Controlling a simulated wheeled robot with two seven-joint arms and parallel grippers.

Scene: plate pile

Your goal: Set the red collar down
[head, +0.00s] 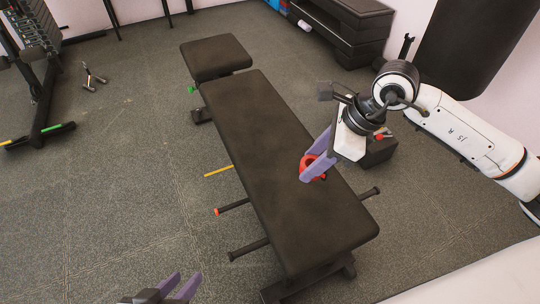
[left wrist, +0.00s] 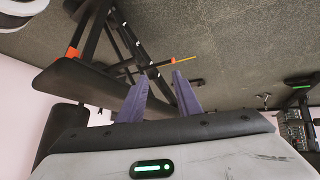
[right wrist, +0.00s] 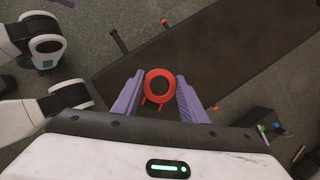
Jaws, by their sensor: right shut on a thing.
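The red collar (head: 317,166) is a ring with small prongs, over the near right part of the black bench pad in the head view. My right gripper (head: 307,168) is shut on it. In the right wrist view the collar (right wrist: 159,86) lies between the two purple fingers (right wrist: 158,92). Whether it touches the pad or hangs just above it, I cannot tell. My left gripper (head: 184,281) is at the bottom of the head view, away from the bench. In the left wrist view its fingers (left wrist: 160,85) are apart with nothing held between them.
The bench (head: 262,127) has bare pad beyond the collar, and a separate seat pad (head: 215,57) at its far end. Bars stick out from its sides. A small dark box (head: 379,151) stands right of it. A dark storage unit (head: 340,28) is at the back.

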